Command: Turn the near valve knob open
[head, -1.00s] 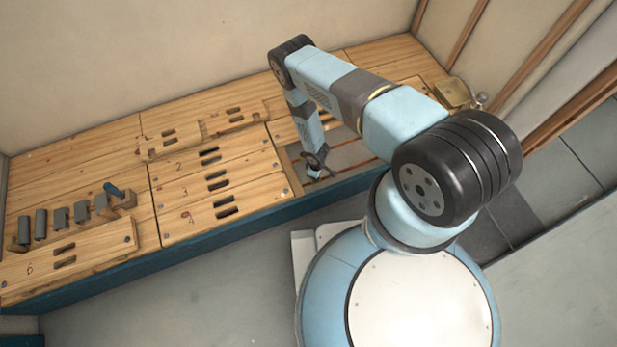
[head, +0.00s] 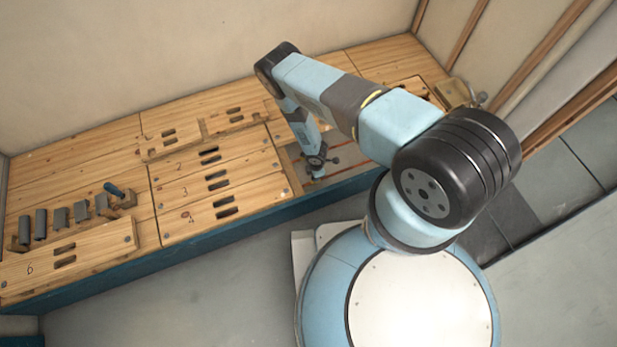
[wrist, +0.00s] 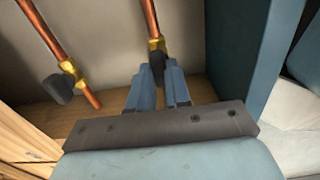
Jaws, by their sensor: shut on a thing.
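In the wrist view, the near valve (wrist: 157,44) is a brass fitting on a copper pipe, with a dark knob (wrist: 157,64). It is the valve closer to the blue bench wall. My gripper (wrist: 158,76) is shut on this knob, a blue finger on each side. The fingers hide part of the knob, so its turn angle is hard to tell. In the head view, my gripper (head: 316,172) is down in the open bay near the bench's front edge. The knob it holds cannot be made out there.
A second brass valve (wrist: 72,68) with a dark knob (wrist: 58,88) is to the left in the wrist view. The blue bench wall (wrist: 240,60) stands close on the right. Slotted wooden panels (head: 215,185) and several grey blocks (head: 60,217) lie left of the bay.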

